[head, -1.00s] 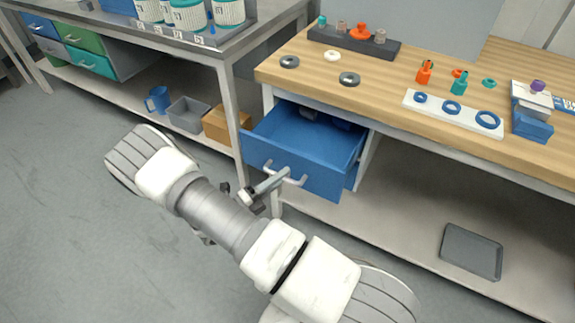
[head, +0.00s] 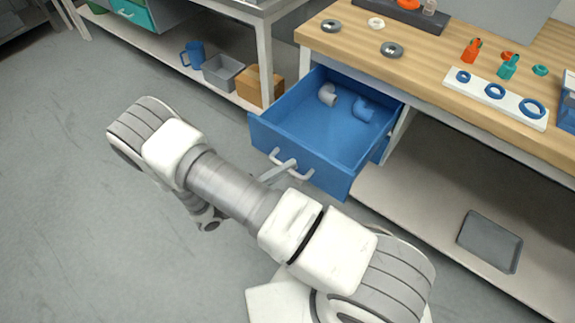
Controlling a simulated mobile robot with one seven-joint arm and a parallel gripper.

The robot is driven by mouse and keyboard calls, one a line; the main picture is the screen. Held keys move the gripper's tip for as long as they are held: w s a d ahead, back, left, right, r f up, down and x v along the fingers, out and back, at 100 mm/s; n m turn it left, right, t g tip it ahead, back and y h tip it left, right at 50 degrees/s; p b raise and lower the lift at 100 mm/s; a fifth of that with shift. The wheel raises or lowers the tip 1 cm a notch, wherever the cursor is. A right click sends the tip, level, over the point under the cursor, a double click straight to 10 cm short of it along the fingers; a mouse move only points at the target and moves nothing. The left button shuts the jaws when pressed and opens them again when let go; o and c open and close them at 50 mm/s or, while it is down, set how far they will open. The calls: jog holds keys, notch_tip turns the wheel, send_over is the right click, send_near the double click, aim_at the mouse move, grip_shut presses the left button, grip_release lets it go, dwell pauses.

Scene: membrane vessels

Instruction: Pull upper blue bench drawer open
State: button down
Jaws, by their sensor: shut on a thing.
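The upper blue bench drawer (head: 322,150) stands well out from under the wooden bench top, open toward me. A grey elbow fitting (head: 328,95) and a blue fitting (head: 364,109) lie inside it near the back. Its pale bar handle (head: 304,175) is on the front panel. My gripper (head: 283,168) is at the handle and shut on it. My arm crosses in front and hides most of the gripper, so little of the fingers shows.
The bench top (head: 430,75) carries rings, small bottles and a white plate with blue rings (head: 495,92). A dark tray (head: 489,241) lies on the lower shelf at right. A blue mug (head: 193,55), grey bin (head: 222,72) and cardboard box (head: 257,87) sit left. Floor at left is clear.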

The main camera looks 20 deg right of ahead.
jog(key=c, duration=1.1)
grip_release()
jog(key=shift+a, duration=0.1)
jog(key=v, duration=1.7)
jog(key=shift+a, duration=0.15)
